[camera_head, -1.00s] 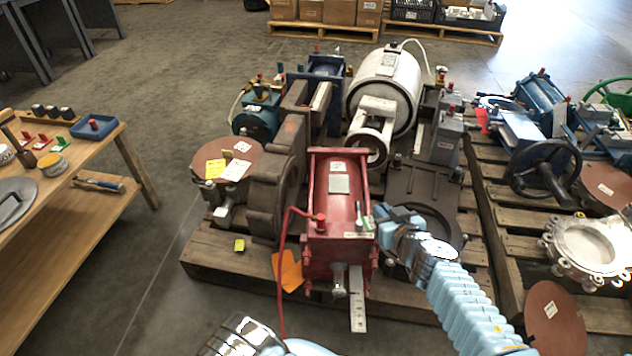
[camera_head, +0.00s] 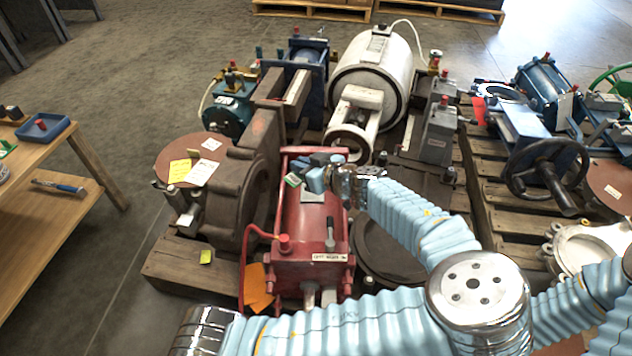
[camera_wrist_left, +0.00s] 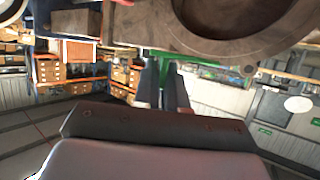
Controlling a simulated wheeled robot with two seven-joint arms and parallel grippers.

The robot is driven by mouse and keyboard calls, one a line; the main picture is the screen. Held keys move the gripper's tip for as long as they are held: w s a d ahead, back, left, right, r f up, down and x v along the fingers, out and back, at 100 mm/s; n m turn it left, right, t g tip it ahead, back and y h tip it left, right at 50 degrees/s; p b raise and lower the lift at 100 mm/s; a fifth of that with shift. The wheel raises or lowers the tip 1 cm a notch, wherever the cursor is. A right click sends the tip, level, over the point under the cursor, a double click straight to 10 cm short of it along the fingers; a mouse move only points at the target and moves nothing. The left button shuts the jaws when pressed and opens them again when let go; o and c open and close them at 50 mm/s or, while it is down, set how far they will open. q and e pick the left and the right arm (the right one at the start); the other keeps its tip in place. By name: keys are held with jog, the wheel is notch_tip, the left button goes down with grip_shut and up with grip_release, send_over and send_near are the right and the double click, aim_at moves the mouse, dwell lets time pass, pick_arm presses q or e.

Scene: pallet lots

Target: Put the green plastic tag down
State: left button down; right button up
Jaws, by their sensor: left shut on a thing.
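My left gripper (camera_head: 309,178) is shut on a small green tag (camera_head: 293,180), above the top of a red box-shaped machine (camera_head: 302,215). In the left wrist view, the two dark fingers (camera_wrist_left: 163,88) meet around a narrow green piece (camera_wrist_left: 165,68). I cannot tell whether the tag touches the machine. A wooden workbench (camera_head: 62,215) on the left carries a blue tray (camera_head: 42,128) with a red piece in it and a green piece (camera_head: 6,148) near it. My right gripper is not in view.
The red machine stands on a crowded wooden pallet (camera_head: 175,262), beside a brown housing (camera_head: 240,190), a white cylinder (camera_head: 372,75) and a rusty disc (camera_head: 190,155). A second loaded pallet (camera_head: 485,160) is on the right. Floor is clear between bench and pallet. A blue-handled tool (camera_head: 58,187) lies on the bench.

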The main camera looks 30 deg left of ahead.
pick_arm(q)
jog(key=w+f, duration=0.2)
jog(key=w+d+f+b, duration=0.1)
jog(key=w+f, duration=0.1)
jog(key=f, duration=0.1)
jog(key=shift+w+f, duration=0.25)
jog(key=shift+w, duration=0.1)
jog(key=shift+w+d+f, duration=0.1)
jog(key=shift+w+f, duration=0.05)
jog(key=shift+f, duration=0.8)
jog(key=shift+w+f, duration=0.15)
jog(key=shift+f, duration=0.75)
jog(key=shift+f+b, duration=0.15)
jog(key=shift+b, duration=0.3)
jog(key=c, duration=1.7)
grip_release()
jog(key=o, duration=0.5)
jog(key=shift+r, duration=0.25)
jog(key=p+v, duration=0.1)
jog(key=v, duration=1.1)
jog(key=shift+s+p, duration=0.1)
jog(key=shift+p, duration=0.3)
